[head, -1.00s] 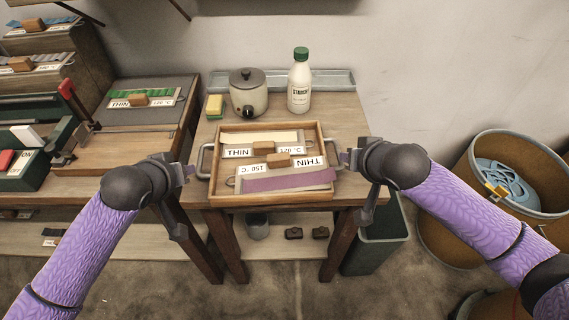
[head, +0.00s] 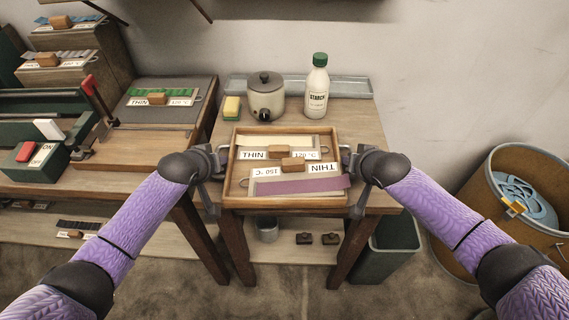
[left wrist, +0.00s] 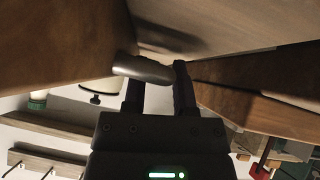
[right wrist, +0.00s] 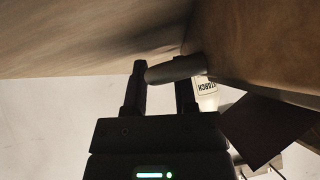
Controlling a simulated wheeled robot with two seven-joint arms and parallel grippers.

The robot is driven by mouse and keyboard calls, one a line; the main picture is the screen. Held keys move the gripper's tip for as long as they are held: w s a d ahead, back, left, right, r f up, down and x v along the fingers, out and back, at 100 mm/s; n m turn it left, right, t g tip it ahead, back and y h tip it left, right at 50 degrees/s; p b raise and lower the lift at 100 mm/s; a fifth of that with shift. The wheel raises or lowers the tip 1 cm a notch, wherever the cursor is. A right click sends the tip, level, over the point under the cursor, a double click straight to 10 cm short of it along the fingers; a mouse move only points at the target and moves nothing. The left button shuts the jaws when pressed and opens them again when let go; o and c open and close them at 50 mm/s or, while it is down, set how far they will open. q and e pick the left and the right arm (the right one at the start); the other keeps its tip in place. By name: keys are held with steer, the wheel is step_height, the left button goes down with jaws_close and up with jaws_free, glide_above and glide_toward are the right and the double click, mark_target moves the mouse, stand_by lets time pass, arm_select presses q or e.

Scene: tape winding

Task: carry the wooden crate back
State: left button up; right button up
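The wooden crate (head: 290,204) stands level on the small wooden table (head: 215,150), with a metal handle on its left and right sides. Inside lie two cards marked THIN (head: 253,154) with wooden blocks, and a purple strip (head: 302,184). My left gripper (head: 224,156) is at the left handle. In the left wrist view that handle (left wrist: 142,68) runs across between my two fingers. My right gripper (head: 349,157) is at the right handle. That handle (right wrist: 176,69) likewise lies between the fingers in the right wrist view. Whether the fingers press on the handles is not clear.
Behind the crate stand a lidded pot (head: 266,98), a starch bottle (head: 317,88), a yellow-green sponge (head: 232,107) and a grey tray (head: 345,86). A workbench (head: 160,140) adjoins at left. A bin (head: 388,250) and a large round tub (head: 510,240) stand at right.

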arm_select(q)
steer(key=shift+w+f, duration=0.25)
steer(key=shift+f, duration=0.05)
arm_select(e)
steer(key=shift+w+f, duration=0.25)
arm_select(q)
jaws_close()
arm_select(e)
jaws_close()
arm_select(q)
steer(key=shift+r, duration=0.1)
stand_by(0.7)
